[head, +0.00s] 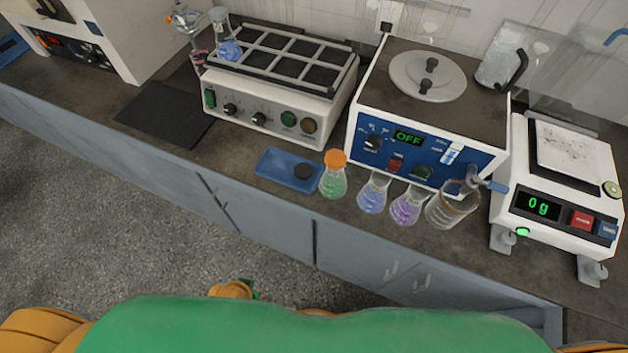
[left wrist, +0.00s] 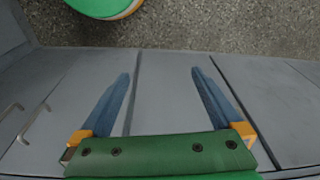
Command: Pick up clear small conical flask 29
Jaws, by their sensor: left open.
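Small conical flasks stand in a row on the counter in the head view: one with green liquid and an orange cap (head: 333,178), one with blue liquid (head: 373,194) and one with purple liquid (head: 407,206). No number is readable, so I cannot tell which is flask 29. My left gripper (left wrist: 160,74) is open and empty in the left wrist view, its blue fingers apart in front of the grey cabinet fronts. No flask shows there, and the gripper is away from all of them. My right gripper is not in view.
A glass beaker (head: 452,207) stands right of the flasks, close to the balance (head: 558,207). A blue-panelled device reading OFF (head: 440,118) stands behind them. A blue tray (head: 280,168) lies left. A white shaker (head: 265,105) holds glassware. The counter's front edge runs close before the flasks.

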